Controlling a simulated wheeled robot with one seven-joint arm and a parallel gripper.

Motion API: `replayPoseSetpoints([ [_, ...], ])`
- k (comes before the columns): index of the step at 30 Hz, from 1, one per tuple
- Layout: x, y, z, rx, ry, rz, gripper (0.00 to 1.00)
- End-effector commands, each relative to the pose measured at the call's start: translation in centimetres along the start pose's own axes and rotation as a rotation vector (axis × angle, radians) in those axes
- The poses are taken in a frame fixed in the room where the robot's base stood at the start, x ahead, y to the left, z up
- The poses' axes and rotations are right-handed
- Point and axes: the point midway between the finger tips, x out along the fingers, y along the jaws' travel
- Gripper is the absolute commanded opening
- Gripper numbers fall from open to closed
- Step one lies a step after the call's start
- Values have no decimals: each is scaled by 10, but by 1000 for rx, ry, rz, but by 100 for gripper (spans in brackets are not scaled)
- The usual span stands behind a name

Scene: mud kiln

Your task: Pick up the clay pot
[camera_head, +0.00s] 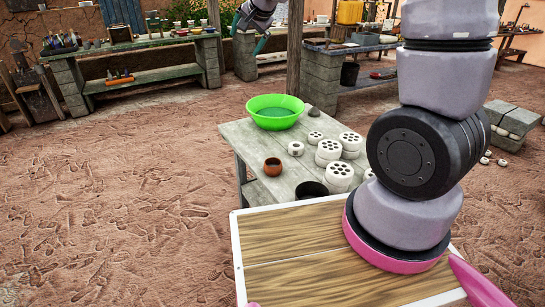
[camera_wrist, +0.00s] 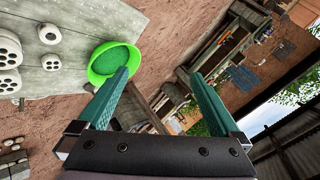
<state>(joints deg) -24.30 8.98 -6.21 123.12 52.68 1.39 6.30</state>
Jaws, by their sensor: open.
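A small round brown clay pot (camera_head: 272,167) stands upright on the near left part of the weathered grey table (camera_head: 258,150). I cannot make it out in the wrist view. My gripper (camera_head: 249,34) is high at the top of the head view, well above and beyond the pot. In the wrist view its two teal fingers (camera_wrist: 158,73) are spread wide apart with nothing between them. The wrist is tilted, looking past the table's edge towards the yard.
A green basin (camera_head: 275,112) stands behind the pot. White perforated clay pieces (camera_head: 328,151) lie to its right, and a dark bowl (camera_head: 311,190) stands near the table's front edge. A workbench (camera_head: 140,50) stands at the back left. The ground at left is clear.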

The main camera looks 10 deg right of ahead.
Motion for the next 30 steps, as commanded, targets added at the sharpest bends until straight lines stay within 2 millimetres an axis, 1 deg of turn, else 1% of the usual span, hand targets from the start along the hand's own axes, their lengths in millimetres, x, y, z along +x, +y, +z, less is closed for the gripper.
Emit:
replayPoseSetpoints([
  [1, 34, 4, 12, 14, 19, 33, 100],
  [2, 52, 6, 16, 23, 38, 49, 100],
  [3, 74, 11, 24, 35, 64, 74, 100],
  [4, 90, 15, 30, 42, 86, 93, 100],
  [5, 106, 20, 36, 48, 108, 114, 100],
  [6, 127, 29, 44, 52, 139, 143, 100],
  [8, 155, 44, 59, 53, 189, 188, 100],
  [9, 173, 55, 70, 51, 224, 219, 100],
  [11, 197, 74, 86, 39, 280, 268, 100],
  [12, 212, 89, 97, 28, 319, 302, 100],
  [14, 231, 112, 115, 7, 379, 352, 100],
  [15, 242, 129, 126, -11, 421, 385, 100],
  [17, 255, 155, 143, -47, 487, 434, 100],
  [19, 266, 187, 162, -92, 566, 489, 100],
  [21, 273, 219, 180, -145, 645, 538, 100],
  [23, 276, 244, 193, -193, 710, 575, 100],
  [24, 276, 260, 200, -222, 750, 598, 100],
  [27, 274, 292, 214, -288, 836, 640, 100],
  [30, 270, 313, 222, -335, 896, 668, 100],
])
